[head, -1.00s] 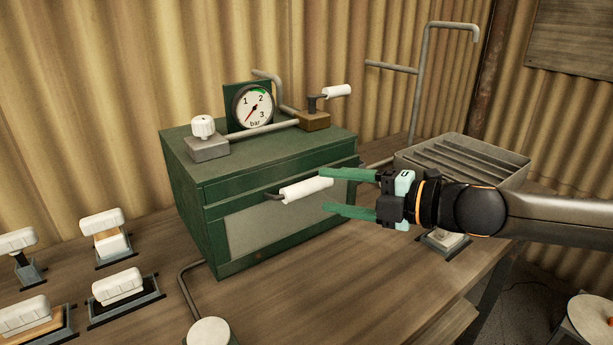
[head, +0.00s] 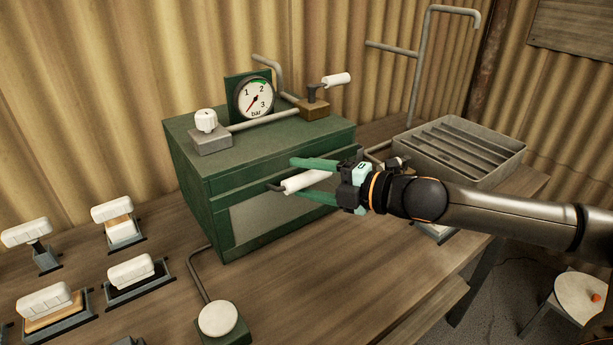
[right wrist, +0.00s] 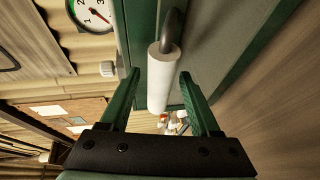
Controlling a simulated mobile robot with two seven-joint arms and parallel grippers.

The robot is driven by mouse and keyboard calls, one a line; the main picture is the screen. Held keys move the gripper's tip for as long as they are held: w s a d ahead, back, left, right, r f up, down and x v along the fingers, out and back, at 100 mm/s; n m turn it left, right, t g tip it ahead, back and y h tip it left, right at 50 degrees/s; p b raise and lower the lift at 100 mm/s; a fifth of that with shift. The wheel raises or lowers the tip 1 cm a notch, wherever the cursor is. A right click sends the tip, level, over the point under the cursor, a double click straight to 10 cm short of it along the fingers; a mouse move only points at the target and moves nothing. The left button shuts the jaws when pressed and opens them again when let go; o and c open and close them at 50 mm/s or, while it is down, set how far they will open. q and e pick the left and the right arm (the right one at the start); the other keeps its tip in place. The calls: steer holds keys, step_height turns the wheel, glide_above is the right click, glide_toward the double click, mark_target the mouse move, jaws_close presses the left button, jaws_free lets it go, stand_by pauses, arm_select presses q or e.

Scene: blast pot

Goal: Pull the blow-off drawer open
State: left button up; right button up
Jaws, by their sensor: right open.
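The green blast pot box (head: 185,165) stands on the wooden bench, with a grey front panel (head: 270,216). A white cylindrical handle (head: 305,181) on a dark bent bracket sticks out at its front. My right gripper (head: 312,178) is open, its two green fingers above and below the white handle. In the right wrist view the handle (right wrist: 161,80) lies between the spread fingers (right wrist: 155,90), with gaps on both sides. The drawer front appears flush with the box. My left gripper is not in view.
A gauge (head: 254,98), a white knob (head: 206,120) and a white-handled valve (head: 313,100) sit on top of the box. A slatted grey tray (head: 458,150) stands at the right. Several white-handled tools (head: 130,270) lie at the left. A round white pad (head: 218,318) is in front. The bench front is mostly clear.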

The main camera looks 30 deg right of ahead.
jaws_close()
stand_by(0.3)
stand_by(1.0)
